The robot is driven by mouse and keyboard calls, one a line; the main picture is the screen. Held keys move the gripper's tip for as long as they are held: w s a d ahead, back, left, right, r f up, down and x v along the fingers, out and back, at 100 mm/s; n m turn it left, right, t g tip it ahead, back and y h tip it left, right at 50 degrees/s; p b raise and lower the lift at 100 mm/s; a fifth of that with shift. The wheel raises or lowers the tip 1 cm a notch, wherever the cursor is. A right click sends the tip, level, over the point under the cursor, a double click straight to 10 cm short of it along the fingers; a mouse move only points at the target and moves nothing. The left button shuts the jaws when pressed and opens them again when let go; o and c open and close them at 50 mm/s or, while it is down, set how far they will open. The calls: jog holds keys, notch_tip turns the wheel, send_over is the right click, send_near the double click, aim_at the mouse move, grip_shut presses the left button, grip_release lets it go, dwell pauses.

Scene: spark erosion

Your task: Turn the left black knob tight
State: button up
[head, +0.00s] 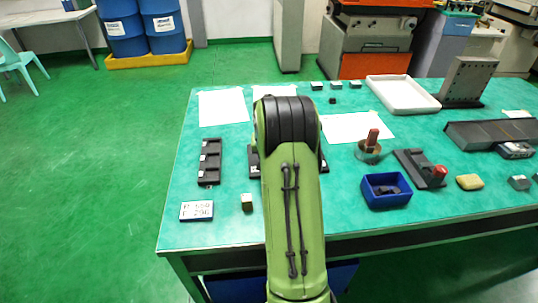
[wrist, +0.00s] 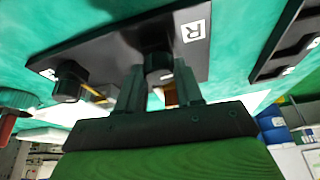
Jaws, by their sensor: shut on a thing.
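A black plate (wrist: 112,45) with two black knobs lies on the green table. In the wrist view, one knob (wrist: 158,68) is between the fingers of my gripper (wrist: 158,88), which is shut on it. The other knob (wrist: 70,84) stands free to its left in that view. A white label with a letter like R (wrist: 195,31) is beside the held knob. The wrist view is turned around from the head view, so the held knob is the one on the head view's left. In the head view my arm hides the knobs and gripper; only the plate's ends (head: 254,163) show.
A black slotted holder (head: 210,162) stands left of the plate. A number card (head: 197,211) and a small block (head: 247,202) lie near the front edge. A blue bin (head: 386,202), a clamp piece (head: 420,169) and a round pot (head: 369,153) are on the right.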

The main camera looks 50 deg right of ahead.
jog(key=shift+w+r+m+g+h+p, duration=0.15)
jog(key=shift+m+g, duration=0.25)
jog(key=shift+m, duration=0.7)
jog(key=shift+f+m+g+h+p, duration=0.1)
jog(key=shift+m+g+h+p, duration=0.25)
jog(key=shift+m, duration=0.75)
jog(key=o, duration=1)
jog(key=shift+o, duration=0.2)
jog(key=p+v, duration=0.3)
jog(key=v, duration=1.2)
jog(key=shift+r, duration=0.4)
jog(key=shift+a, duration=0.1)
